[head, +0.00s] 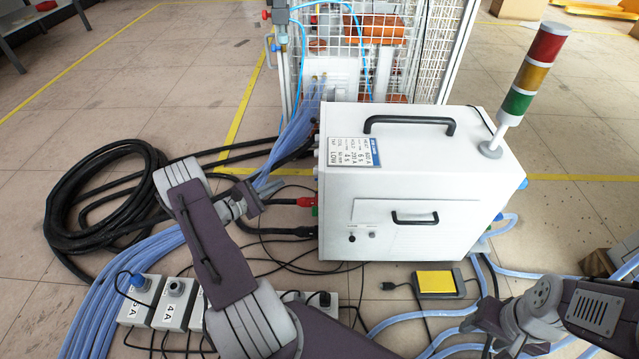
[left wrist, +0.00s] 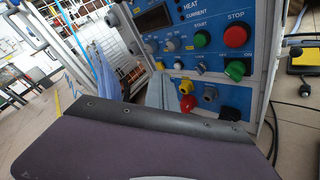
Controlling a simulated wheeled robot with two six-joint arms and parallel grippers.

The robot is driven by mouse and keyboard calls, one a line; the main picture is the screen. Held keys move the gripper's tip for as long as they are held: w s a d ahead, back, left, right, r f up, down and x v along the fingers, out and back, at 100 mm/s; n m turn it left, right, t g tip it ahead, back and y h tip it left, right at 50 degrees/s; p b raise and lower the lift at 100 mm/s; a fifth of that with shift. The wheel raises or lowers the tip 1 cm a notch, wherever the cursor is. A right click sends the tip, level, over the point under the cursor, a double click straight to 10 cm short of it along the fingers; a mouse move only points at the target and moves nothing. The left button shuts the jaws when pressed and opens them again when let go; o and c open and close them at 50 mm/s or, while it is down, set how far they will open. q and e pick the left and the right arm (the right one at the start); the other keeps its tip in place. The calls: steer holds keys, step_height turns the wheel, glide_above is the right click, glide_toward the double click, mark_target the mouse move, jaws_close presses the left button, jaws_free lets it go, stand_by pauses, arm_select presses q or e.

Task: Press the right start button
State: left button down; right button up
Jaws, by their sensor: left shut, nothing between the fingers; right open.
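The white induction heater (head: 400,240) stands on the floor, its left-side control panel hardly visible in the head view. The blue panel (left wrist: 190,62) shows in the left wrist view. On it a round green button (left wrist: 202,39) sits under the label START, left of a larger red button (left wrist: 236,36) labelled STOP. A green knob (left wrist: 235,70) is below them. My left gripper (head: 256,197) is shut and empty, to the left of the heater and apart from it. My right gripper (head: 484,322) is low at the right front, open, its fingertips partly hidden.
A red, yellow and green signal tower (head: 531,72) stands on the heater. Red and grey connectors protrude low on the panel. A coiled black cable (head: 95,205), blue hoses, power strips (head: 150,300) and a yellow pedal (head: 436,282) crowd the floor. A wire cage (head: 375,50) stands behind.

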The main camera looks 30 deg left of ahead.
arm_select(q)
steer(key=w+d+p, duration=0.2)
steer(key=w+d, duration=0.2)
steer(key=d, duration=0.3)
steer(key=shift+d, duration=0.35)
steer(key=shift+w, duration=0.15)
stand_by(1.6)
steer(key=shift+w+d, duration=0.15)
steer(key=shift+d, duration=0.2)
steer(key=shift+w+d+p, duration=0.2)
steer(key=shift+d+p, duration=0.15)
steer(key=shift+d, duration=0.05)
stand_by(0.8)
steer(key=shift+a, duration=0.15)
steer(key=shift+s+a, duration=0.4)
steer(key=shift+a, duration=0.2)
steer(key=shift+s+a+b, duration=0.2)
steer(key=shift+s+a, duration=0.2)
steer(key=shift+a, duration=0.35)
steer(key=shift+s+a+b, duration=0.15)
steer(key=shift+s+a, duration=0.25)
steer(key=shift+a, duration=0.3)
steer(key=shift+s+a+b, duration=0.2)
steer(key=shift+s+a, duration=0.2)
steer(key=shift+a, duration=0.35)
steer(key=shift+s, duration=0.1)
